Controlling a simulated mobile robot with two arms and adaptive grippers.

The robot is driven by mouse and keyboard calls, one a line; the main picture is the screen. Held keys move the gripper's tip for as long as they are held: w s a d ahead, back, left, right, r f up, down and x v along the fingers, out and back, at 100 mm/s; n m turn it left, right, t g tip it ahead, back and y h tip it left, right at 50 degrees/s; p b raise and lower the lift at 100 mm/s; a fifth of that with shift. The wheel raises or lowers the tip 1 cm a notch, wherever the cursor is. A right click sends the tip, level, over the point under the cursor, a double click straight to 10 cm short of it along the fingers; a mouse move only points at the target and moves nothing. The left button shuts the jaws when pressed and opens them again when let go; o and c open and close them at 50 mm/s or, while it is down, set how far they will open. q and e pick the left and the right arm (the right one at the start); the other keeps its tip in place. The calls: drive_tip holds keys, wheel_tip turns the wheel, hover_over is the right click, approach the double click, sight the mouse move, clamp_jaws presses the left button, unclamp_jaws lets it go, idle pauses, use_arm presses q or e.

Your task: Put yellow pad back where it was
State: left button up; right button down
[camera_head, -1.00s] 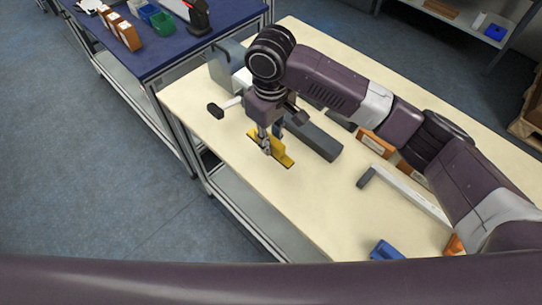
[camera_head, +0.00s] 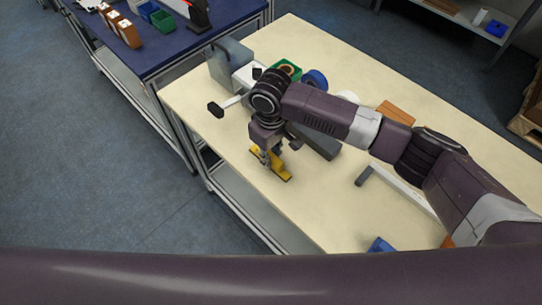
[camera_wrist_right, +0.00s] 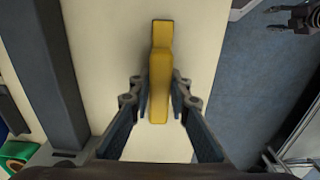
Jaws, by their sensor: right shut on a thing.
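The yellow pad (camera_head: 283,173) is a flat, long piece over the cream table, near its front-left edge. In the right wrist view the yellow pad (camera_wrist_right: 161,50) runs lengthwise between the fingers. My right gripper (camera_head: 270,158) points down onto the pad and is shut on its near part; the fingers also show in the wrist view (camera_wrist_right: 160,100). I cannot tell whether the pad touches the table. My left gripper is not in view.
A long dark grey block (camera_head: 318,142) lies just behind the pad. A black-ended handle (camera_head: 216,109), a grey box (camera_head: 231,62), a green bin (camera_head: 288,69) and a blue roll (camera_head: 315,79) stand farther back.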

drive_tip(key=c, duration=2.1)
unclamp_jaws()
drive_tip(key=shift+f, duration=0.1)
drive_tip(key=shift+o, duration=1.4)
use_arm(q)
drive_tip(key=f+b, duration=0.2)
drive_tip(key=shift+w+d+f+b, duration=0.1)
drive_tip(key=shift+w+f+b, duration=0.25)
drive_tip(key=shift+b, duration=0.05)
use_arm(e)
wheel_tip(320, 180, up, 12)
drive_tip(key=shift+r, duration=0.2)
